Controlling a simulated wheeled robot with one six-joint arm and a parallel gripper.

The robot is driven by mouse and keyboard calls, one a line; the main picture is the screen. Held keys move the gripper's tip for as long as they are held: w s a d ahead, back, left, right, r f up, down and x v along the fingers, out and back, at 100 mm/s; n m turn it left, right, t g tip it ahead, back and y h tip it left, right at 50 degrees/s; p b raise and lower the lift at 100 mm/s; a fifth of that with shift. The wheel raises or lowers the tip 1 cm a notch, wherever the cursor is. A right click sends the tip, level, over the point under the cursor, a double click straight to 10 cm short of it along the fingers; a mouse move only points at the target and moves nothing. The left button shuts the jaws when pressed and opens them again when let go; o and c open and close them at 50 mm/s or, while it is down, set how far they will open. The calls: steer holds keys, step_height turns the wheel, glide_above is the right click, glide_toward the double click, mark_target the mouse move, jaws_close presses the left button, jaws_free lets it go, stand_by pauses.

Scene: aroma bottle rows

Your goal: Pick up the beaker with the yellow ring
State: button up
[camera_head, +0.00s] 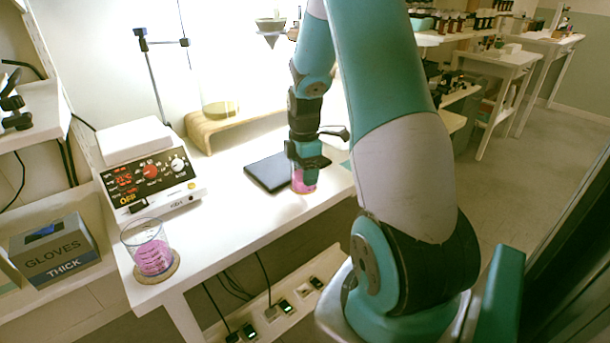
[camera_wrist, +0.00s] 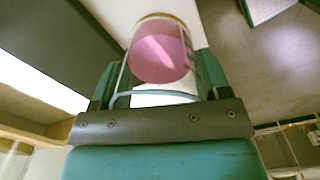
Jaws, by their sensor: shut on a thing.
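A clear beaker (camera_head: 304,185) with pink liquid is at the front edge of the white table, partly hidden by my gripper (camera_head: 306,168). In the wrist view the beaker (camera_wrist: 158,60) sits between my two teal fingers, which are shut on it from both sides. A thin yellowish ring (camera_wrist: 160,17) runs around its far end in that view. I cannot tell whether the beaker touches the table. A second clear beaker (camera_head: 152,252) with pink liquid stands upright on a round cork mat (camera_head: 170,270) at the table's left front corner.
A dark flat plate (camera_head: 268,172) lies just left of my gripper. A wooden stand (camera_head: 215,128) is behind. The table between the two beakers is clear.

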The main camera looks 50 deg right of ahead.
steer(key=s+a+b, duration=0.4)
steer(key=s+b, duration=0.4)
steer(key=s, duration=0.9)
steer(key=shift+s+r, duration=0.25)
steer(key=shift+r, duration=0.2)
steer(key=shift+s, duration=0.1)
